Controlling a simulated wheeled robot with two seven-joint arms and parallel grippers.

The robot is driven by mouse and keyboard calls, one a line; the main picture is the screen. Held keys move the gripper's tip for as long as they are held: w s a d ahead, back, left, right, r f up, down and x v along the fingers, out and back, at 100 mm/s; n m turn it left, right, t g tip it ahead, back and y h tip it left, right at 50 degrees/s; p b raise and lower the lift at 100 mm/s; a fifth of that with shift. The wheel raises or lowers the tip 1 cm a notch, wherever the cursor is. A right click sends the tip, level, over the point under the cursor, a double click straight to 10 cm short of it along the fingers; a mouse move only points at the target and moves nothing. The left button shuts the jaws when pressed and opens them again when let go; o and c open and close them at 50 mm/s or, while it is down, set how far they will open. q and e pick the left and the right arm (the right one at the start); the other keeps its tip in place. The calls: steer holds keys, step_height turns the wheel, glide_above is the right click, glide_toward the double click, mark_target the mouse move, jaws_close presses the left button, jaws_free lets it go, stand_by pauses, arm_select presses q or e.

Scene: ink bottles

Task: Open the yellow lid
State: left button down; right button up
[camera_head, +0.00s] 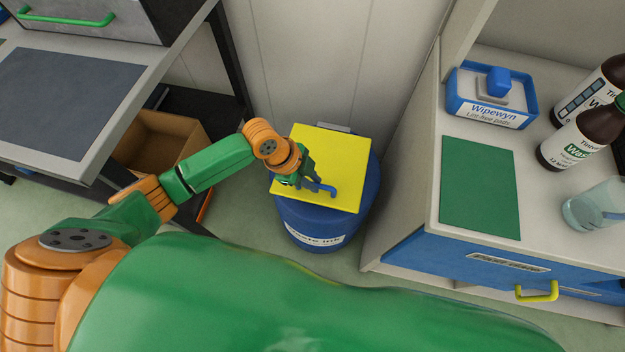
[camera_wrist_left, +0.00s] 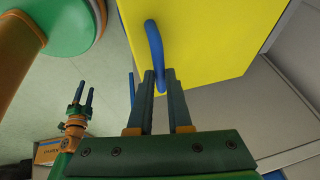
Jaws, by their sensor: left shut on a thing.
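The flat yellow lid (camera_head: 340,150) lies on top of a blue bin (camera_head: 313,228) with a white label. A curved blue handle (camera_head: 327,189) stands on the lid's near part. It also shows in the left wrist view (camera_wrist_left: 154,45). My left gripper (camera_head: 314,182) is over the lid, shut on the handle. In the left wrist view its two fingers (camera_wrist_left: 160,75) close around the handle's lower end. My right gripper (camera_wrist_left: 82,98) shows only in the left wrist view, away from the lid, with its fingers apart and nothing between them.
A white counter with a green mat (camera_head: 478,188), a wipes box (camera_head: 490,98), brown bottles (camera_head: 585,135) and a glass beaker (camera_head: 596,208) stands right of the bin. Left are a desk (camera_head: 65,100) and a cardboard box (camera_head: 160,143). A wall is close behind the bin.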

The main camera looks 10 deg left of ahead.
arm_select(q)
steer(key=w+r+g+p, duration=0.1)
steer(key=w+r+g, duration=0.1)
steer(key=w+r, duration=0.5)
steer(key=shift+r+n, duration=0.3)
steer(key=shift+r, duration=1.55)
steer(key=c, duration=0.9)
jaws_free()
steer(key=shift+w+f, duration=0.1)
steer(key=shift+w, duration=0.05)
steer(key=shift+c, duration=0.2)
steer(key=shift+o, duration=0.5)
steer(key=shift+w+f, duration=0.2)
steer(key=shift+w, duration=0.15)
steer(key=shift+s, duration=0.1)
steer(key=shift+s+r, duration=0.1)
steer(key=shift+r, duration=0.05)
